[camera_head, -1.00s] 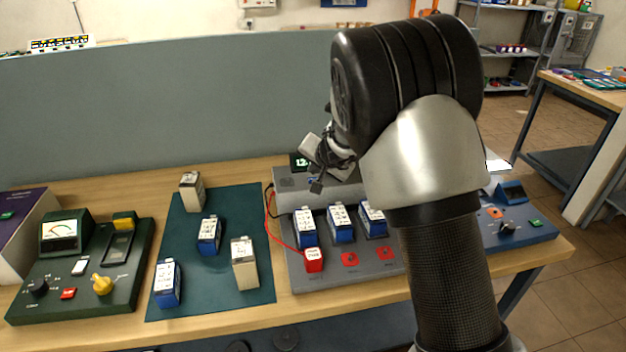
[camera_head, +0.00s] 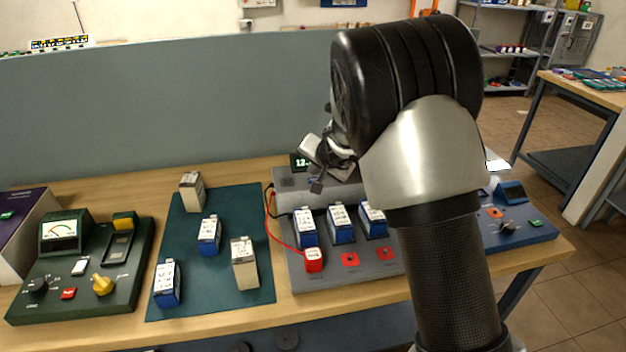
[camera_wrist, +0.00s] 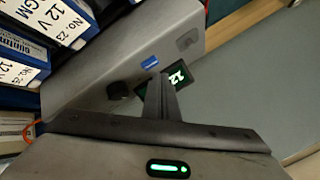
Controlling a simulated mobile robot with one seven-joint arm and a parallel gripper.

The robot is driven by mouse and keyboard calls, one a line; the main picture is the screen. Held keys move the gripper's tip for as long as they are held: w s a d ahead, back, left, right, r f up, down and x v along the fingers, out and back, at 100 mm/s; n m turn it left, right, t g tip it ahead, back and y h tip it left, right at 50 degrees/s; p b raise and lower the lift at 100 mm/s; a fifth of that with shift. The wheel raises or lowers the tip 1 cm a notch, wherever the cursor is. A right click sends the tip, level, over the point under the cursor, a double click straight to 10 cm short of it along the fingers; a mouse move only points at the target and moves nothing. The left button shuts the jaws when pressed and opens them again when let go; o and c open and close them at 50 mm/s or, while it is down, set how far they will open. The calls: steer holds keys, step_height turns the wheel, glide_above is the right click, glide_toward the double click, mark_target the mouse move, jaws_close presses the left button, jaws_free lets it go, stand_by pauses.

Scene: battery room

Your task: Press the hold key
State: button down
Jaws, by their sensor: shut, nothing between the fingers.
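The grey meter unit (camera_head: 290,197) stands on the bench, with a dark display (camera_head: 300,162) showing green digits that begin with 12. In the wrist view the display (camera_wrist: 180,75) is partly covered by my gripper's fingers. A small blue key (camera_wrist: 149,62) with pale lettering too small to read is on the grey face; I cannot confirm it is the hold key. My gripper (camera_wrist: 160,80) is shut and empty, its tips seen close to the blue key and the display. In the head view my gripper (camera_head: 316,186) is over the unit's raised back part; contact cannot be told.
A dark knob (camera_wrist: 118,90) sits beside the blue key. Blue batteries (camera_head: 341,222) stand in the unit's front, with a red clip (camera_head: 313,260) and red lead at left. More batteries stand on a green mat (camera_head: 205,290). A grey partition (camera_head: 160,120) rises behind the bench.

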steer(key=shift+f, duration=0.15)
steer(key=shift+f+b, duration=0.3)
steer(key=shift+b, duration=0.4)
steer(key=shift+f+b, duration=0.4)
steer(key=shift+b, duration=0.05)
stand_by(0.4)
steer(key=shift+r, duration=0.1)
steer(key=shift+r+p, duration=0.6)
steer(key=shift+r, duration=0.1)
step_height(320, 180, up, 5)
steer(key=p, duration=0.4)
stand_by(0.3)
stand_by(0.5)
